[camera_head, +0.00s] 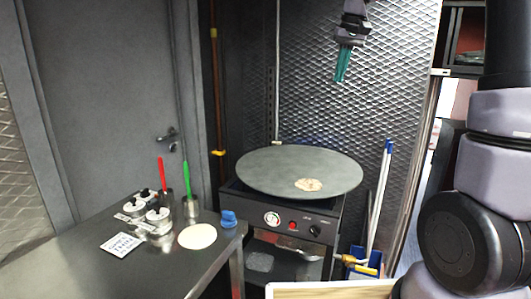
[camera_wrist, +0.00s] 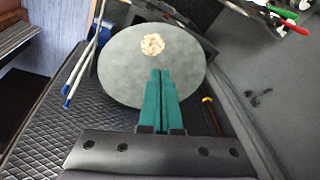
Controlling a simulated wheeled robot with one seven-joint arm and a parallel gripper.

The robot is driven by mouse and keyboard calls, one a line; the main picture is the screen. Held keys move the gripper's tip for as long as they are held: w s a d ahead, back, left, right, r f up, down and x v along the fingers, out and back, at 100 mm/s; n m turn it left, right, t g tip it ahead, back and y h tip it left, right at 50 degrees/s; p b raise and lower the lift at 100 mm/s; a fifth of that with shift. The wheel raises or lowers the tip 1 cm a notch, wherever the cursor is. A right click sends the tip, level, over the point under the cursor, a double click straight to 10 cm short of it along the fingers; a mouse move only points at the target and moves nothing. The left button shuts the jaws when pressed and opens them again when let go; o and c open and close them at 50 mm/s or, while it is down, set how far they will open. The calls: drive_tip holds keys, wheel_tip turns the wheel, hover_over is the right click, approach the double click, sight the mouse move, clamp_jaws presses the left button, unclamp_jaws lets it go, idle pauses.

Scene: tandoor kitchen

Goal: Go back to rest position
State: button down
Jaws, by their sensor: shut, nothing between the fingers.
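My gripper (camera_head: 341,66) has teal fingers and hangs high above the round griddle (camera_head: 262,168) at the top of the head view. Its fingers are together with nothing between them, as the wrist view also shows (camera_wrist: 161,75). The grey griddle plate lies below in the wrist view (camera_wrist: 120,75), apart from the fingers. A browned flatbread (camera_head: 308,184) lies on the griddle near its front edge. It also shows in the wrist view (camera_wrist: 153,44).
A dark table (camera_head: 75,255) at the left holds a pale dough round (camera_head: 197,236), a blue object (camera_head: 228,218), shakers (camera_head: 158,215) and cups with red and green-handled tools (camera_head: 191,206). Blue-tipped sticks (camera_head: 380,200) stand right of the griddle. A textured metal wall (camera_head: 400,70) stands behind.

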drive_tip(key=s+d+f+m+t, duration=0.1)
drive_tip(key=s+f+m+t, duration=0.1)
drive_tip(key=s, duration=1.1)
drive_tip(key=s+d+f+m+t, duration=0.1)
drive_tip(key=s+m+t, duration=0.1)
drive_tip(key=s, duration=1.1)
drive_tip(key=shift+s+d+f+t+y, duration=0.2)
drive_tip(key=shift+d+f+t+y, duration=0.1)
drive_tip(key=shift+d+f, duration=0.1)
